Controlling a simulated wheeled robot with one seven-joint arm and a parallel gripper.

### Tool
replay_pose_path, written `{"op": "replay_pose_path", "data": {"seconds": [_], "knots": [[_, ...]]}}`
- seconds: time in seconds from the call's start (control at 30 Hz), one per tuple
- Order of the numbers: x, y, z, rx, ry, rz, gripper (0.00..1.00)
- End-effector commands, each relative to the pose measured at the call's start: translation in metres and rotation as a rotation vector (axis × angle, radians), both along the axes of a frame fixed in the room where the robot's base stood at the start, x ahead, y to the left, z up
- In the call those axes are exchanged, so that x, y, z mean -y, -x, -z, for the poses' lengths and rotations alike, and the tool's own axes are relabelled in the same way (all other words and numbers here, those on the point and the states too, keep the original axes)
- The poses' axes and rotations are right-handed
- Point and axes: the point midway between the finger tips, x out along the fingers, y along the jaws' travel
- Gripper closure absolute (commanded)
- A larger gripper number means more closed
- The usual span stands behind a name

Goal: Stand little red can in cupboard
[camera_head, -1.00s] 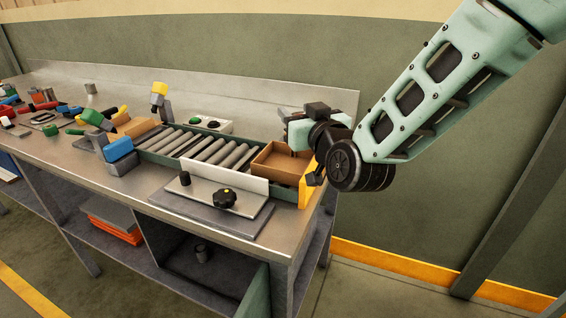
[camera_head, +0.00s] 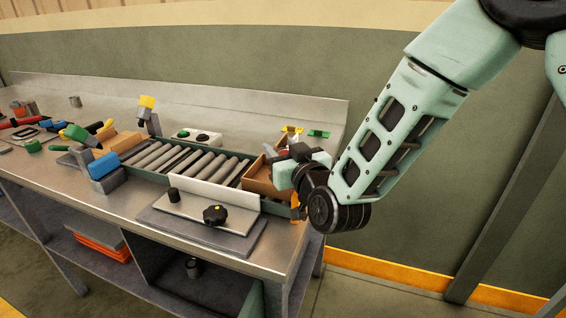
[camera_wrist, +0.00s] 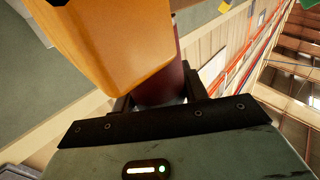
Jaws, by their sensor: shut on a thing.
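My gripper (camera_wrist: 158,92) is shut on a dark red cylinder (camera_wrist: 165,80), the little red can, in the wrist view. A rounded orange-yellow piece (camera_wrist: 120,40) hides much of the can there. In the head view my gripper (camera_head: 280,165) is at the cardboard box at the right end of the roller conveyor. The can cannot be made out clearly there. The cupboard (camera_head: 145,262) is the dark open compartment under the bench. A grey can (camera_head: 193,268) stands inside, and a green door (camera_head: 252,298) shows at its right side.
The cardboard box (camera_head: 256,180) stands at the end of the rollers (camera_head: 185,160). A plate with a black knob (camera_head: 215,215) lies before it. Orange sheets (camera_head: 100,246) lie on the lower shelf.

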Motion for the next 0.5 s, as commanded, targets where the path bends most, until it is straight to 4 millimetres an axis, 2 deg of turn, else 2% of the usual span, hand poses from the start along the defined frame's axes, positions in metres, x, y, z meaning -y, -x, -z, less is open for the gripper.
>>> {"op": "replay_pose_path", "data": {"seconds": [0.07,0.2,0.5], "knots": [[0.0,0.0,0.014,-0.005,0.002,0.0,0.83],[0.0,0.0,0.029,-0.002,0.001,-0.001,0.83],[0.0,0.0,0.03,0.001,0.0,0.0,0.83]]}}
